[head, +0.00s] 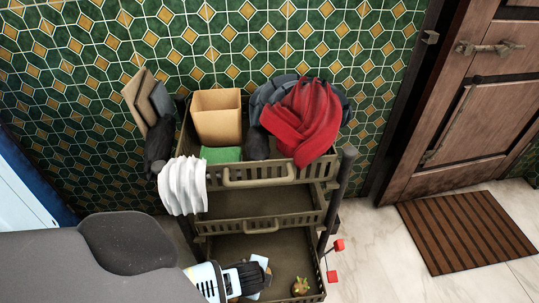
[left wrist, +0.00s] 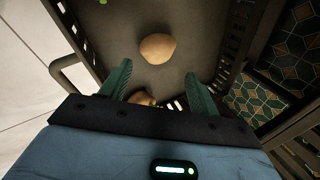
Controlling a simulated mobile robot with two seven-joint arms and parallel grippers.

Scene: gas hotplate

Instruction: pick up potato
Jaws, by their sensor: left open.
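A round tan potato (left wrist: 157,48) lies on the dark floor of a tray, ahead of my left gripper's fingertips in the left wrist view. A second brownish piece (left wrist: 142,98) shows between the fingers, partly hidden by the gripper body. My left gripper (left wrist: 157,82) is open, with its two green fingers apart and touching neither piece as far as I can tell. In the head view my left gripper (head: 262,277) reaches into the cart's bottom tray. A small brown-and-green item (head: 300,287) lies to its right there; I cannot tell which piece it is.
The three-tier dark cart (head: 262,180) has slatted tray walls and a corner post (head: 341,190) near the gripper. The top tray holds a tan bin (head: 217,118), red cloth (head: 303,118) and green sponge (head: 221,155). White cloth (head: 183,187) hangs at left. The middle tray looks empty.

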